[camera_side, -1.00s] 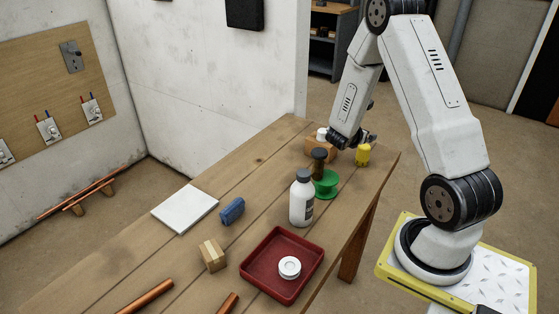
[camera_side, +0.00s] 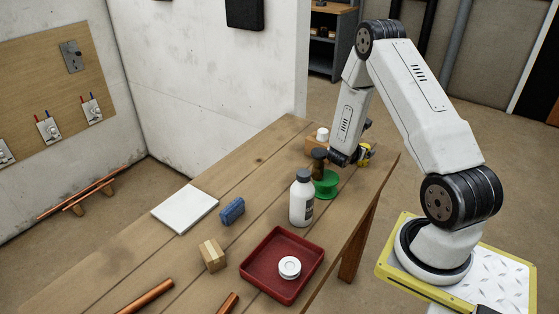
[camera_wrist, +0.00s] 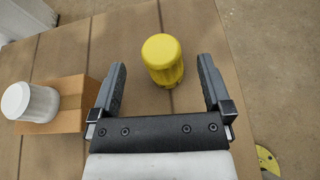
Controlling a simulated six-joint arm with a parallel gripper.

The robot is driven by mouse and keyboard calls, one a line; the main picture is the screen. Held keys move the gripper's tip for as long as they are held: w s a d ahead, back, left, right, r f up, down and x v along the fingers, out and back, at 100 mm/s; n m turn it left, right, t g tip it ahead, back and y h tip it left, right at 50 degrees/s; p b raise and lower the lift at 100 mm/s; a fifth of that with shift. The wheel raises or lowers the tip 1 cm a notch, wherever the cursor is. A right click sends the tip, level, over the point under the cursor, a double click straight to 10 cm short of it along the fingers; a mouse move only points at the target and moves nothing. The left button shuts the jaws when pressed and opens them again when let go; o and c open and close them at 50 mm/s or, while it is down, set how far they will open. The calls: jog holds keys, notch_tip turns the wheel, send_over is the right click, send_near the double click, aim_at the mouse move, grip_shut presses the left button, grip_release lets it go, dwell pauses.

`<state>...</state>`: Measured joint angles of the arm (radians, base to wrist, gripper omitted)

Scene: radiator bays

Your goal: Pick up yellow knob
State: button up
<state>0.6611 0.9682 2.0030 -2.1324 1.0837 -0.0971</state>
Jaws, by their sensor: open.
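The yellow knob (camera_wrist: 162,60) stands upright on the wooden table in the wrist view, at the mouth of my open gripper (camera_wrist: 160,82). It lies between the lines of the two fingers, around the level of their tips and a little beyond, and no contact shows. In the side view my gripper (camera_side: 361,156) is low over the far right end of the table. It partly hides the yellow knob (camera_side: 365,148) there.
A cardboard box (camera_wrist: 62,106) with a white cap (camera_wrist: 30,101) stands left of my gripper. A dark brown bottle (camera_side: 319,162), a green spool (camera_side: 325,184) and a white bottle (camera_side: 301,200) stand nearby. The table's right edge is close. A red tray (camera_side: 250,268) holds a white roll.

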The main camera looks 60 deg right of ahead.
aim_at(366, 146)
jog(key=shift+x, duration=2.85)
grip_shut()
jog(key=shift+r, duration=0.1)
jog(key=shift+r, duration=1.05)
jog(key=s+a+r, duration=0.9)
jog(key=a+r, duration=0.1)
jog(key=shift+s+a+r, duration=0.2)
jog(key=shift+a+r, duration=0.1)
